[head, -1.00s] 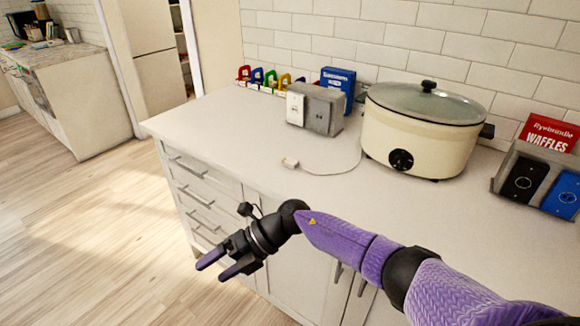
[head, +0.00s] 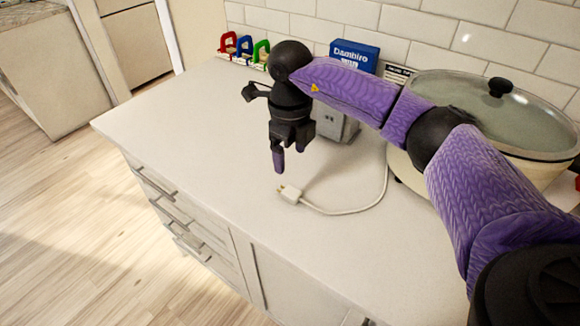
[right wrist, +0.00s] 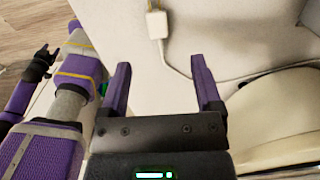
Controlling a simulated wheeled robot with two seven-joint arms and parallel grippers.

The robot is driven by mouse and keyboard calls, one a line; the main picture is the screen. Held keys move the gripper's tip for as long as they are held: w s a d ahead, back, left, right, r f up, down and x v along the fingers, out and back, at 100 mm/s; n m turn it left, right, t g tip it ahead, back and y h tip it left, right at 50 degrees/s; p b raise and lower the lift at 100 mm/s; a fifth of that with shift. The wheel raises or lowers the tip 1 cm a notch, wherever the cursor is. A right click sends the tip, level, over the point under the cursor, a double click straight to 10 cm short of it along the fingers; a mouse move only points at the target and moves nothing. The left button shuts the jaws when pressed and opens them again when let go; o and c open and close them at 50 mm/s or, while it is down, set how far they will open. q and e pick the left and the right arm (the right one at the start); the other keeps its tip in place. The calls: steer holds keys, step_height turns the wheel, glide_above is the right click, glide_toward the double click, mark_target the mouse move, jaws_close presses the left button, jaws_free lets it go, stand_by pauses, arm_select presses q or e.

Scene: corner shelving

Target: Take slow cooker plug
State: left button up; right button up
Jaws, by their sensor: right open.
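The slow cooker plug (head: 289,194) is a small white block lying on the counter. Its white cord runs right toward the cream slow cooker (head: 545,172), which my right arm partly covers. My right gripper (head: 280,168) points down above the counter, just behind the plug in the head view. In the right wrist view its two purple fingers (right wrist: 161,85) are spread with nothing between them. The plug (right wrist: 157,25) shows there beyond the fingertips, apart from them. My left gripper (right wrist: 43,60) seems to show small at the left of the right wrist view; its fingers are unclear.
A grey metal box (head: 337,122) stands behind my right gripper, partly hidden. A blue box (head: 355,56) and coloured clip-like items (head: 245,48) stand along the tiled wall. The counter (head: 185,120) left of the plug is clear.

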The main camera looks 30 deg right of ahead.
steer(key=b, duration=0.1)
glide_above(291, 192)
step_height(291, 192, down, 5)
steer(key=shift+r, duration=0.2)
step_height(291, 192, down, 5)
steer(key=shift+f+b, duration=0.1)
steer(key=shift+b, duration=0.55)
arm_select(q)
steer(key=shift+s+a+f, duration=0.15)
steer(key=shift+s+f, duration=0.25)
steer(key=shift+f, duration=0.2)
steer(key=shift+s+a+f, duration=0.15)
steer(key=shift+s+f, duration=0.2)
steer(key=shift+f, duration=0.2)
arm_select(e)
steer(key=shift+c, duration=1.2)
arm_select(q)
steer(key=shift+w, duration=0.1)
arm_select(e)
jaws_close()
